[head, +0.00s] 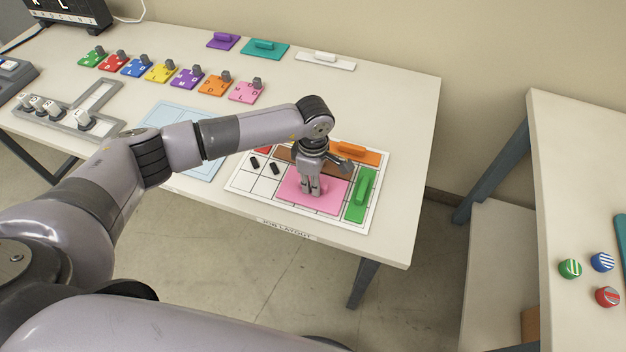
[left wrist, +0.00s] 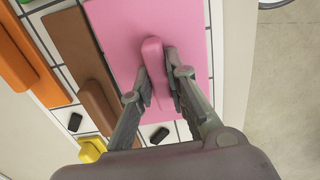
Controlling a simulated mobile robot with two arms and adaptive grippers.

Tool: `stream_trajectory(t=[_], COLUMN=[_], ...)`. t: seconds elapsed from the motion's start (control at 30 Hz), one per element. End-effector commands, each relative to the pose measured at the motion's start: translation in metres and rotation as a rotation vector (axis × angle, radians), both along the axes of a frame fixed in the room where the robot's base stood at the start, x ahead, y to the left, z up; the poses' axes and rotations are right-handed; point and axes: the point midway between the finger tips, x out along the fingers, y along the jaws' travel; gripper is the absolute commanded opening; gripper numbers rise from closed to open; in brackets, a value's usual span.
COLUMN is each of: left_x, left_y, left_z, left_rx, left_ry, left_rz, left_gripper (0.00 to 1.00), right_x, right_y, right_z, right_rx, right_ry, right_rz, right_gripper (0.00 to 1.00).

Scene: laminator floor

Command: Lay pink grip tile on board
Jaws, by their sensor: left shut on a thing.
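The pink grip tile (head: 301,187) is at the lower middle of the white gridded board (head: 238,186), between the brown tile and the green tile. My left gripper (head: 312,190) points down over it. In the left wrist view, the two fingers (left wrist: 158,92) are shut on the upright grip of the pink tile (left wrist: 117,25). The tile looks flat and at or very close to the board; I cannot tell whether it touches. My right gripper is not in view.
On the board lie a green tile (head: 361,192), an orange tile (head: 362,154), a brown tile (left wrist: 85,58) and small black pieces (head: 274,168). Lettered coloured tiles (head: 187,78) line the table behind. Purple (head: 223,41), teal (head: 264,49) and white (head: 326,61) grip tiles lie at the back.

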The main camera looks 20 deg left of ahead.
Motion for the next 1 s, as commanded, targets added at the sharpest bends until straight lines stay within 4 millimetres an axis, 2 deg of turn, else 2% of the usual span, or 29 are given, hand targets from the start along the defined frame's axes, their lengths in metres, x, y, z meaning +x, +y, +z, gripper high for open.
stream_trajectory(t=[0.2, 0.23, 0.5, 0.83, 0.9, 1.0], left_x=[0.000, 0.000, 0.000, 0.000, 0.000, 0.002], left_y=[0.000, 0.000, 0.000, 0.000, 0.000, 0.000], left_z=[-0.004, -0.003, -0.002, -0.001, 0.003, 0.014], left_rx=[-0.001, 0.000, 0.000, 0.000, 0.000, -0.001], left_ry=[-0.001, 0.000, 0.001, 0.001, 0.001, -0.004], left_rz=[0.001, 0.001, 0.001, 0.001, 0.001, 0.002], left_gripper=[0.00, 0.16, 0.34, 0.35, 0.35, 0.35], right_x=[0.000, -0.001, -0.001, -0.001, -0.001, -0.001], right_y=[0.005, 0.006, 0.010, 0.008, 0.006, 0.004], right_z=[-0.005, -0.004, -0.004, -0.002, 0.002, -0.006], right_rx=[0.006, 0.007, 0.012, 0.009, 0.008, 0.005], right_ry=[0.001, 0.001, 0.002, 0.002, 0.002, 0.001], right_rz=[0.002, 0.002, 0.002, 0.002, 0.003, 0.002], right_gripper=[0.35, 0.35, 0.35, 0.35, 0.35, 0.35])
